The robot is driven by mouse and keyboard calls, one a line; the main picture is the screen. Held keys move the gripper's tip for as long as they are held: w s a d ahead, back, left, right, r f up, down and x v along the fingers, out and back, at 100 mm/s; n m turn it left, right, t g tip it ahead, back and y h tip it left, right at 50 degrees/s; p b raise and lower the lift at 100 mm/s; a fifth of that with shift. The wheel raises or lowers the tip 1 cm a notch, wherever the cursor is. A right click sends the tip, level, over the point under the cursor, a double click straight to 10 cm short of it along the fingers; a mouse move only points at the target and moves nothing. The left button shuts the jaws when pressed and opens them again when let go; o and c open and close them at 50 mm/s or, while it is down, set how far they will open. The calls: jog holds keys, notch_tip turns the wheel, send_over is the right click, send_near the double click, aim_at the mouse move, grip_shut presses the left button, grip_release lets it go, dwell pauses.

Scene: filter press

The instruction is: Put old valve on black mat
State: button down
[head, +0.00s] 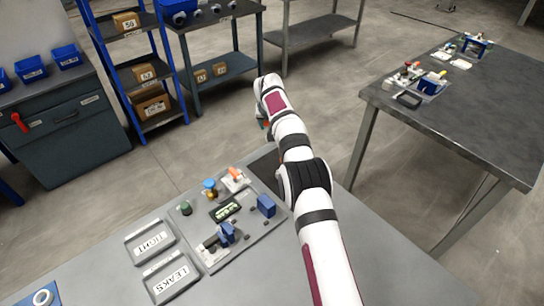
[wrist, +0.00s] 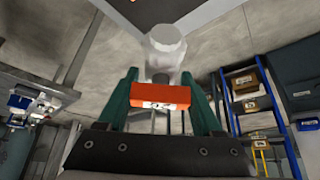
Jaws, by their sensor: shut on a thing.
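In the wrist view, my gripper (wrist: 159,84) has its two green fingers shut on a valve. The valve (wrist: 164,48) has a pale grey metal body and an orange block with a white label facing the camera. In the head view my arm hides most of the gripper and the held valve; only a small green bit shows beside the arm's end, beyond the table's far edge. The black mat (head: 264,169) lies at the far edge of the near table, partly hidden by my arm. The mat looks empty where it shows.
Another table (head: 470,110) with parts stands right, shelves (head: 150,75) behind.

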jog(key=f, duration=1)
jog(key=shift+w+a+f, duration=0.1)
jog(key=shift+a+f, duration=0.1)
jog(key=shift+f, duration=0.2)
jog(key=shift+f, duration=0.1)
jog(key=shift+c, duration=0.2)
grip_release()
